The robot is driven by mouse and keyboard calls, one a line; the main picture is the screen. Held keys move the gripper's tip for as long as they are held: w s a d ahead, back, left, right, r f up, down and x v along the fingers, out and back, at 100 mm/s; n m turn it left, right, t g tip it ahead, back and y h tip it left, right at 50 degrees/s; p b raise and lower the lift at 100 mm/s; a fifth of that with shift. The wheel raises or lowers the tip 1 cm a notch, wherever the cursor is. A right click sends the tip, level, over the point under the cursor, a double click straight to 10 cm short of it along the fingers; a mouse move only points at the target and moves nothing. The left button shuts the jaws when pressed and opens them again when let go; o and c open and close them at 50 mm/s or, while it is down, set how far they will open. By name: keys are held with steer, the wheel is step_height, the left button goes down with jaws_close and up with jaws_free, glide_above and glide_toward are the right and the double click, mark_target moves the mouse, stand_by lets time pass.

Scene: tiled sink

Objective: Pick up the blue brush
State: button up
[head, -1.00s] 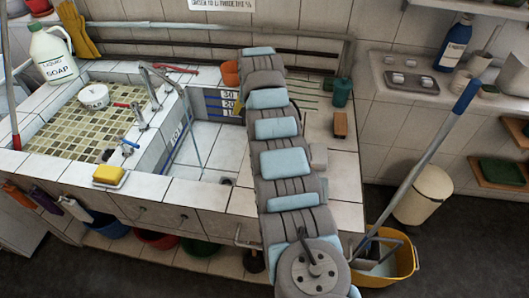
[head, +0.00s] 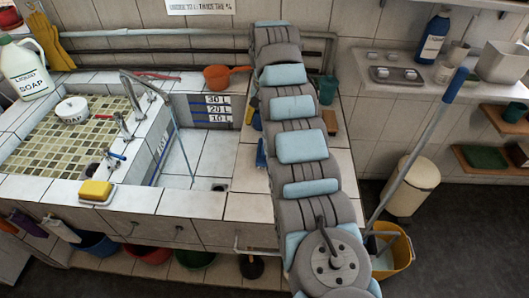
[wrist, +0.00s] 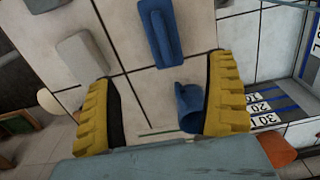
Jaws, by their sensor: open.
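The blue brush (wrist: 161,32) lies on the white tiles near the top of the wrist view, with a raised grip along it. A blue edge shows beside my arm in the head view (head: 261,156), probably the same brush; the arm hides the rest. My gripper (wrist: 160,75) has yellow ribbed fingers, spread wide and empty. The brush lies beyond the fingertips, roughly in line with the gap. A second blue thing, curled or rolled (wrist: 188,106), shows between the fingers, close to the right one. I cannot tell what it is.
A grey block (wrist: 82,58) lies left of the brush in the wrist view. The basin with its level marks (head: 217,108) is left of my arm. An orange pot (head: 222,77) stands behind it. A green bottle (head: 328,90) and brown block (head: 330,122) are to the right.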

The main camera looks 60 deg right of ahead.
step_height(320, 180, down, 7)
steer(key=shift+f+p, duration=0.2)
steer(key=shift+p, duration=0.35)
steer(key=shift+w+a+f+p, duration=0.1)
steer(key=shift+f+p, duration=0.05)
steer(key=shift+f, duration=1.55)
steer(key=shift+w+a+f+p, duration=0.1)
steer(key=shift+f+p, duration=0.05)
steer(key=shift+f, duration=1.5)
steer(key=c, duration=1.3)
steer(key=shift+c, duration=0.2)
